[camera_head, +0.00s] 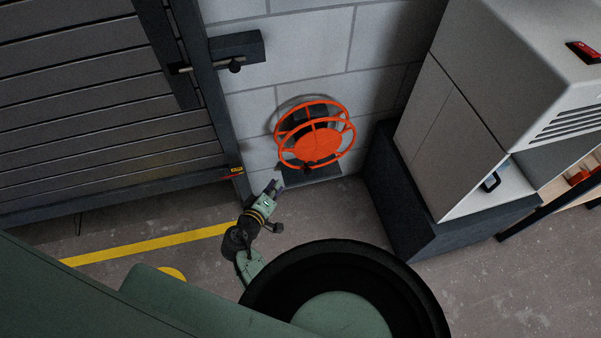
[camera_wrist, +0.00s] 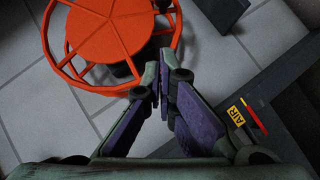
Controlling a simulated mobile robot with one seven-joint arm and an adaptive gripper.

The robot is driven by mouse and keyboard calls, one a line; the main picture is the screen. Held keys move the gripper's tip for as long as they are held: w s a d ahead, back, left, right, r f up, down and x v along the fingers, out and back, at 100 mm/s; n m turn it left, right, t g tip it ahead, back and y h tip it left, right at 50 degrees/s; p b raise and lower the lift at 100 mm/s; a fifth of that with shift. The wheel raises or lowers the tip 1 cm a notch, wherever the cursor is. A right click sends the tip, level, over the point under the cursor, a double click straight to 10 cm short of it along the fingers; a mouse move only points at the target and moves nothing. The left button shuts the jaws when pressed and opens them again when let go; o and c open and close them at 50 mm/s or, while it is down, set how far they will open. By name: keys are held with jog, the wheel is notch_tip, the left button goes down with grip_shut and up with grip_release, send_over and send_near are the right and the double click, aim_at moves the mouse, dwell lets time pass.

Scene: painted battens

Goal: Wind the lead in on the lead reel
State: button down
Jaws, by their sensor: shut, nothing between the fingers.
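The lead reel (camera_head: 318,143) is an orange spoked wheel with a round hub plate, mounted low on the block wall. A dark knob (camera_head: 307,167) shows at its lower front edge. In the wrist view the orange reel (camera_wrist: 100,35) fills the upper left, with a dark drum behind its spokes. I cannot make out a loose lead. My gripper (camera_head: 278,184) is just below and left of the reel, apart from it in the head view. In the wrist view its purple-padded fingers (camera_wrist: 164,75) are shut and empty, with their tips near the reel's lower right rim.
A dark slatted door (camera_head: 100,100) with a latch (camera_head: 235,65) stands to the left. A grey-white cabinet (camera_head: 450,130) on a dark plinth stands to the right. Yellow lines (camera_head: 150,245) mark the concrete floor.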

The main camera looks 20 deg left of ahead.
jog(key=b, duration=0.3)
send_near(303, 163)
jog(key=w+a+r, duration=0.1)
jog(key=a, duration=0.2)
jog(key=shift+w+d+f, duration=0.45)
jog(key=shift+w+d, duration=0.15)
jog(key=shift+w+d+f, duration=0.4)
jog(key=shift+w+d, duration=0.2)
jog(key=shift+w, duration=0.05)
jog(key=shift+w+d+f, duration=0.2)
jog(key=shift+w+d, duration=0.05)
jog(key=shift+d, duration=0.1)
jog(key=shift+f+b, duration=0.1)
jog(key=shift+b, duration=0.2)
